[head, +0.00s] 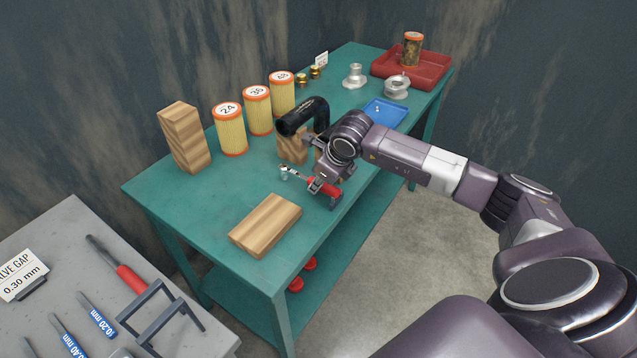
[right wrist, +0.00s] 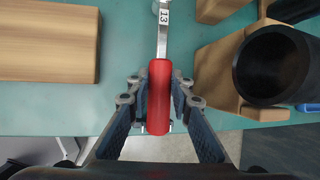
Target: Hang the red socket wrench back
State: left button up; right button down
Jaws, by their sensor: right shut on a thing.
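The red socket wrench (head: 323,187) has a red handle and a silver shaft. Its silver head points left over the teal table in the head view. In the right wrist view the red handle (right wrist: 159,95) lies between my fingers, and a tag marked 13 shows on the shaft. My right gripper (head: 322,188) is shut on the handle near the table's front edge; its fingers show on both sides in the right wrist view (right wrist: 158,122). I cannot tell whether the wrench touches the table. My left gripper is not in view. No hanging place for this wrench is clearly visible.
A wooden block (head: 265,225) lies left of the wrench. A black curved hose (head: 303,116) rests on wood behind it. Yellow filters (head: 257,110), a tall wood block (head: 184,137), a blue tray (head: 385,113) and a red tray (head: 428,72) stand farther back. A grey table (head: 70,225) holds tools at lower left.

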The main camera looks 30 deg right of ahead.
dwell(0.4)
jog(key=c, duration=1.3)
grip_release()
jog(key=shift+f, duration=0.15)
jog(key=shift+s+r, duration=0.1)
jog(key=shift+r, duration=0.1)
jog(key=shift+p+v, duration=0.6)
jog(key=shift+v, duration=0.9)
jog(key=shift+r, duration=0.15)
